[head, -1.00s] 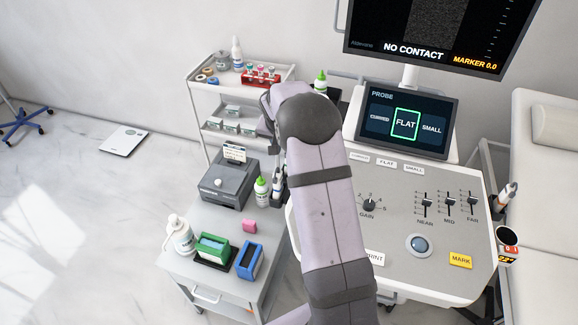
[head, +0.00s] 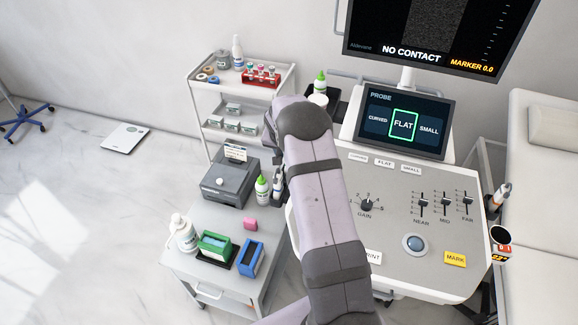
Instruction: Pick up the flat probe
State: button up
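The probe screen (head: 404,124) on the ultrasound console has FLAT framed in green, between CURVED and SMALL. Another probe-like object (head: 502,193) stands in a holder at the console's right edge. I cannot tell which one is the flat probe.
A grey side cart (head: 203,277) stands at left with a printer (head: 230,183), a green-capped bottle (head: 262,190), a pump bottle (head: 183,234), and green (head: 215,244) and blue (head: 251,258) boxes. A white trolley (head: 207,92) is behind. A couch (head: 543,170) is at right.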

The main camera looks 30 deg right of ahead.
jog(key=c, duration=1)
